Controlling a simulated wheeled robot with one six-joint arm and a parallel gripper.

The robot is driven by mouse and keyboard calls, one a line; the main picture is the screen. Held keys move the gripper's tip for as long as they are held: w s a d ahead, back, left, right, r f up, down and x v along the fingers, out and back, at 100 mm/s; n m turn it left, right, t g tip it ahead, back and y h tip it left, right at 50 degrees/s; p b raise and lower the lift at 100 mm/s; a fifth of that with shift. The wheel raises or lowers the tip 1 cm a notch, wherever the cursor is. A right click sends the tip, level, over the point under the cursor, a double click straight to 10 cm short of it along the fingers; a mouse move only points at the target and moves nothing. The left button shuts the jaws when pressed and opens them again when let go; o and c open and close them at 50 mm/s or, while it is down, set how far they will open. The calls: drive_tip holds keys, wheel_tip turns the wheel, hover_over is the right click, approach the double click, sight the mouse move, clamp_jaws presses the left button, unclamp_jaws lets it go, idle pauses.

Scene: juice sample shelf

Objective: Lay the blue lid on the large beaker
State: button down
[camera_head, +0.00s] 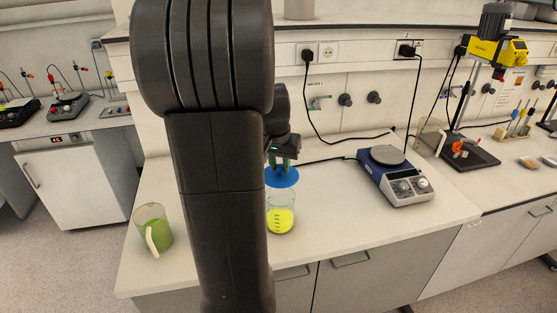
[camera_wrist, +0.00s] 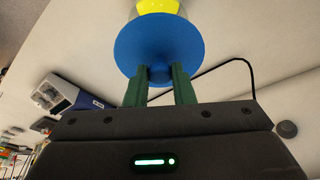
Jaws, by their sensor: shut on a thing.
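The blue lid (camera_head: 283,178) is a flat disc with a knob. It also shows in the wrist view (camera_wrist: 157,42). My gripper (camera_head: 285,160) is shut on the lid's knob with its green fingers, which show in the wrist view (camera_wrist: 159,86) too. The large beaker (camera_head: 280,208) is clear glass with yellow-green liquid and stands on the bench below the lid. The lid appears above or at the beaker's rim; I cannot tell whether they touch. In the wrist view the beaker's yellow contents (camera_wrist: 157,6) show past the lid's edge. My arm hides the beaker's left side.
A jug with green liquid (camera_head: 153,230) stands at the bench's left front. A blue and white hotplate stirrer (camera_head: 396,176) stands to the right, with cables behind. A yellow overhead stirrer (camera_head: 497,50) stands further right. The bench front right of the beaker is clear.

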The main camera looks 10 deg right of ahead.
sight(279, 177)
drive_tip(key=shift+f+b, duration=2.05)
drive_tip(key=shift+f, duration=1.05)
drive_tip(key=shift+f+b, duration=0.5)
drive_tip(key=shift+f, duration=0.1)
drive_tip(key=c, duration=1.1)
unclamp_jaws()
drive_tip(key=shift+c, duration=0.2)
drive_tip(key=shift+r, duration=0.15)
drive_tip(key=b+v, duration=0.1)
drive_tip(key=v, duration=1.2)
drive_tip(key=shift+r, duration=0.3)
drive_tip(key=shift+f, duration=0.1)
